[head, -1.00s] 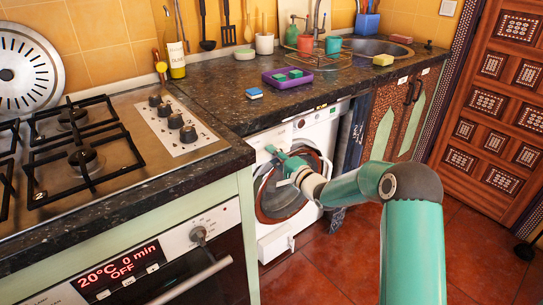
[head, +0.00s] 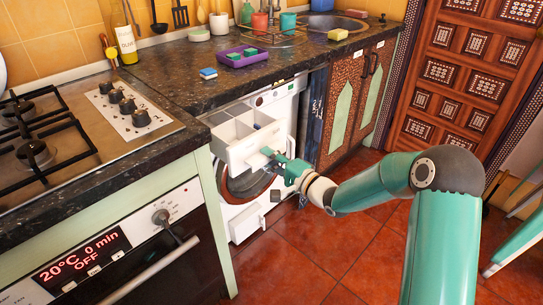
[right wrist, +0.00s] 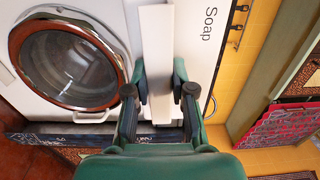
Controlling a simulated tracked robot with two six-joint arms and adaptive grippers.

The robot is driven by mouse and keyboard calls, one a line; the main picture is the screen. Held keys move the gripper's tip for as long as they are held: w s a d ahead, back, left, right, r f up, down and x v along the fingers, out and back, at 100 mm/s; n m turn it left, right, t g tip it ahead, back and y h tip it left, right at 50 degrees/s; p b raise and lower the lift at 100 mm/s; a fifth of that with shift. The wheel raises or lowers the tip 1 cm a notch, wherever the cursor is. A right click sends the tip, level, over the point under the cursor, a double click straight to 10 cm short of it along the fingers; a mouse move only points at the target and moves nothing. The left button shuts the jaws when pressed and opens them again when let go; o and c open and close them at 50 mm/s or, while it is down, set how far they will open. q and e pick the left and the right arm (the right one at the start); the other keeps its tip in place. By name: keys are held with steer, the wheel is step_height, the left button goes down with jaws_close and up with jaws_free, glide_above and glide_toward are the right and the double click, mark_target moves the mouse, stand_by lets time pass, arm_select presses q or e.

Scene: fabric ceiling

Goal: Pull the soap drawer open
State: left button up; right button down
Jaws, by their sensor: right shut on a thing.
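The white soap drawer (head: 240,152) is pulled well out of the top left of the white washing machine (head: 282,101); its open compartments show from above in the head view. My right gripper (head: 272,158) is shut on the drawer's front part, at its right side. In the right wrist view my right gripper (right wrist: 159,88) has one finger on each side of the white drawer front (right wrist: 156,45). The word "Soap" is on the white surface beside it. The exact grip on the handle is hidden. My left gripper is not in view.
The dark countertop (head: 170,82) overhangs the machine. The oven (head: 125,240) stands at the left. A small white flap (head: 247,222) sticks out low on the machine. The red tiled floor (head: 300,262) in front is clear.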

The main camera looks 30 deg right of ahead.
steer(key=shift+s+a+f, duration=0.1)
steer(key=shift+f, duration=0.35)
steer(key=c, duration=1)
jaws_free()
steer(key=shift+c, duration=0.2)
steer(key=shift+r, duration=0.15)
steer(key=v, duration=1.2)
